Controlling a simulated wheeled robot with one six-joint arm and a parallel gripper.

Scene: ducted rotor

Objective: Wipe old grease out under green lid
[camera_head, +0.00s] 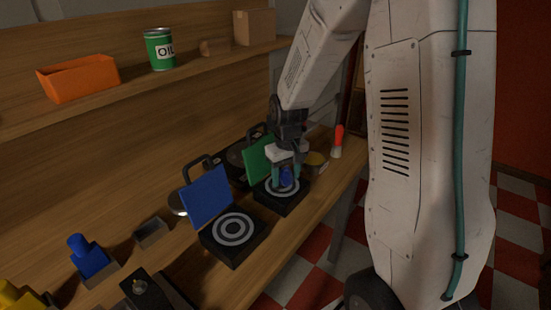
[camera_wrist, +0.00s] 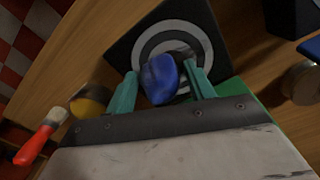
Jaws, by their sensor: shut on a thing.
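The green lid (camera_head: 261,158) stands open at the back of a black box (camera_head: 283,203). The box's top has a pale ring pattern (camera_wrist: 148,42), and a dark patch (camera_wrist: 184,52) shows on the rings in the wrist view. My gripper (camera_head: 285,180) is over this ringed top, its teal fingers shut on a rounded blue piece (camera_wrist: 160,80), perhaps a wiping pad. The piece is at or just above the rings; contact cannot be told. A part of the green lid also shows in the wrist view (camera_wrist: 243,98), beside my gripper.
A second black box with an open blue lid (camera_head: 206,197) stands to the left. A yellowish tin (camera_head: 316,160) and a red-handled brush (camera_head: 338,140) are to the right. A blue knobbed object (camera_head: 87,252) stands at lower left. The shelf holds an orange bin (camera_head: 78,80) and an oil can (camera_head: 160,50).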

